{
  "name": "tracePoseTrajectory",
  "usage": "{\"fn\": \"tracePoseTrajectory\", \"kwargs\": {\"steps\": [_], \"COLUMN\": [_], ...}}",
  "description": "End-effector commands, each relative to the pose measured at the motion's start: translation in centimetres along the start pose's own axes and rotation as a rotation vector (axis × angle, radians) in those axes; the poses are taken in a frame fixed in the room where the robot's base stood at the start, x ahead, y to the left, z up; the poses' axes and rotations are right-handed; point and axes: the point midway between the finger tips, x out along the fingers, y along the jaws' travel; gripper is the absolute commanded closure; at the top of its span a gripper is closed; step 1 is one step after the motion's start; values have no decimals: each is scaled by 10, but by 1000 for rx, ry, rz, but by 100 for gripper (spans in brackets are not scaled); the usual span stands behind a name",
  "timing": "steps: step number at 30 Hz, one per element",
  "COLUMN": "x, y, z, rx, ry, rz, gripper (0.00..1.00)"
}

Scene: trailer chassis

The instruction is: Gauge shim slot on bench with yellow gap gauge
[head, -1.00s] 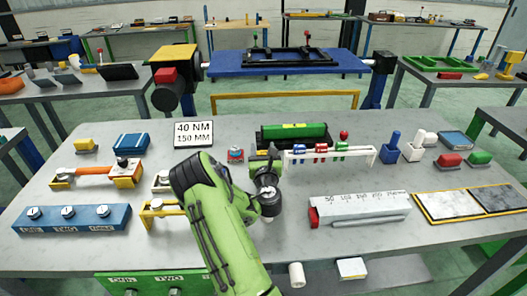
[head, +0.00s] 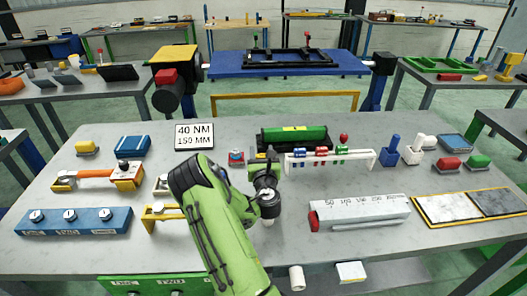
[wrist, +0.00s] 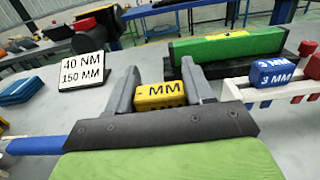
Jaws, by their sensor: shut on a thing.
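The yellow gap gauge (wrist: 160,96), a small block with "MM" lettering, sits between the two grey fingers of my gripper (wrist: 156,76) in the wrist view. My gripper is shut on it. The rack carries blue, red and green gauges, and a blue "3 MM" gauge (wrist: 272,72) shows close by on the right. A long green block (head: 312,132) in a black base lies beyond the gripper. I cannot tell which thing holds the shim slot.
A "40 NM 150 MM" sign (head: 194,136) stands behind left on the bench (head: 265,268). A grey ruled block (head: 360,212) and a two-tone mat (head: 447,207) lie right. A blue socket block (head: 75,221) and an orange wrench (head: 95,174) lie left.

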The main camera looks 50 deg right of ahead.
Motion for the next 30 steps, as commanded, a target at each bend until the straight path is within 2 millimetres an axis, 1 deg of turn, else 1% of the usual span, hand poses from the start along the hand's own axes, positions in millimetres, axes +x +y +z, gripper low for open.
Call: {"fn": "tracePoseTrajectory", "kwargs": {"steps": [1,3,24,27,30], "x": [0,0,1,1,1], "y": [0,-1,-2,-2,-2], "z": [8,14,66,69,67], "rx": [0,1,1,2,2], "ry": [-2,-4,-9,-10,-9], "rz": [-1,-1,-2,-2,-3], "gripper": [79,79,79,79,79]}}
